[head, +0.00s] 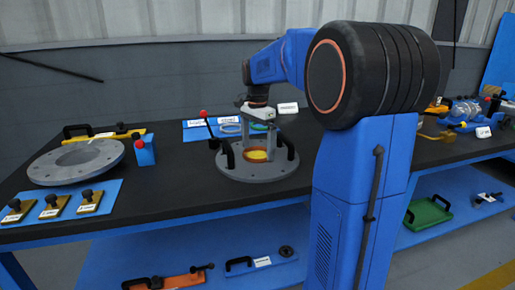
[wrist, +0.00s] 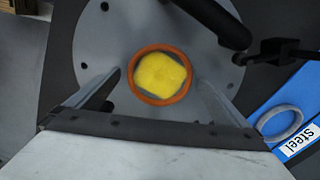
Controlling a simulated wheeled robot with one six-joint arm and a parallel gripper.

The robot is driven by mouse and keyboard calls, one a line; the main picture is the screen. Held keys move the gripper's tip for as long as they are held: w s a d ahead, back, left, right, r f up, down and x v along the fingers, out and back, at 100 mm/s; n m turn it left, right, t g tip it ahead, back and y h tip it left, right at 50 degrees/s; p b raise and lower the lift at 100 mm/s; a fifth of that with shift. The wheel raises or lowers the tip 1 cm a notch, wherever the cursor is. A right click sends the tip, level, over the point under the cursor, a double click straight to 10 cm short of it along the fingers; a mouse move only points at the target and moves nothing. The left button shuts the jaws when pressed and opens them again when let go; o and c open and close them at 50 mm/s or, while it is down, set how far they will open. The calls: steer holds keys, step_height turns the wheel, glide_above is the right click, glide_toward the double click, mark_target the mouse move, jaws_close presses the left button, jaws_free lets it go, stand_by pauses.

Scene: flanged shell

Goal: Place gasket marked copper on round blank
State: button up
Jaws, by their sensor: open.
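The round blank (head: 235,174) is a grey disc with black handles, lying on the dark bench; it fills much of the wrist view (wrist: 105,40). The copper-coloured gasket (wrist: 136,72) is an orange ring lying on the blank around a yellow centre patch (wrist: 160,74). The ring also shows in the head view (head: 246,157), partly hidden by the fingers. My gripper (head: 258,152) is open and points down over the blank. In the wrist view my gripper (wrist: 160,88) has one finger on each side of the ring, with no clear contact.
A steel-labelled grey gasket (wrist: 281,123) lies on a blue mat beside the blank. A red-knobbed lever (head: 207,126) stands at the blank's left. A grey flange (head: 50,168), a blue box with a red knob (head: 145,152) and several stamps lie left. Bench between is clear.

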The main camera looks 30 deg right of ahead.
step_height(320, 180, up, 12)
steer(key=shift+f, duration=0.15)
steer(key=s+a+f+n+t, duration=0.1)
steer(key=s+a+f+n, duration=0.4)
steer(key=s, duration=0.5)
steer(key=s+a+f+n+t, duration=0.2)
steer(key=s+a+f+n, duration=0.3)
steer(key=s+f, duration=0.4)
steer(key=s+a+f+n+t, duration=0.1)
steer(key=s+a+f+n, duration=0.4)
steer(key=s, duration=0.6)
step_height(320, 180, down, 2)
steer(key=shift+s+a+f+n+t, duration=0.15)
steer(key=shift+a+n+t, duration=0.25)
steer(key=shift+n, duration=0.5)
